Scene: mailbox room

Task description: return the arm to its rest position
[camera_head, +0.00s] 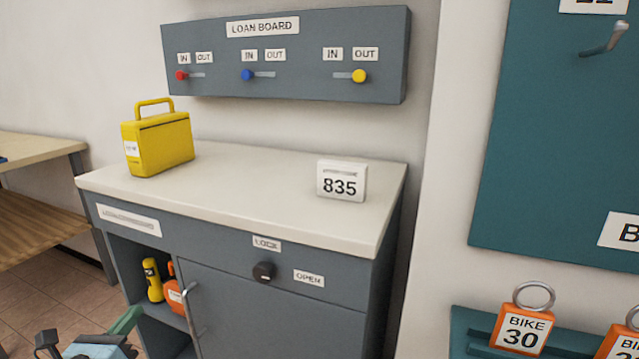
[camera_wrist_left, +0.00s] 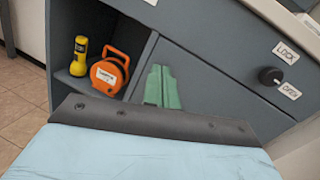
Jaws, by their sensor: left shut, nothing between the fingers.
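My left gripper (camera_head: 128,318) is low at the left of the head view, in front of the grey cabinet (camera_head: 285,335). Its green fingers also show in the left wrist view (camera_wrist_left: 163,85); they are together and hold nothing. Behind the fingers in that view are the cabinet door and the open shelf beside it. Part of my left arm shows at the bottom edge of the head view. My right gripper is in neither view.
A yellow flashlight (camera_head: 152,280) and an orange reel (camera_head: 175,294) stand on the cabinet's open shelf. The loan board (camera_head: 285,55) is above. A wooden table (camera_head: 35,145) is at left.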

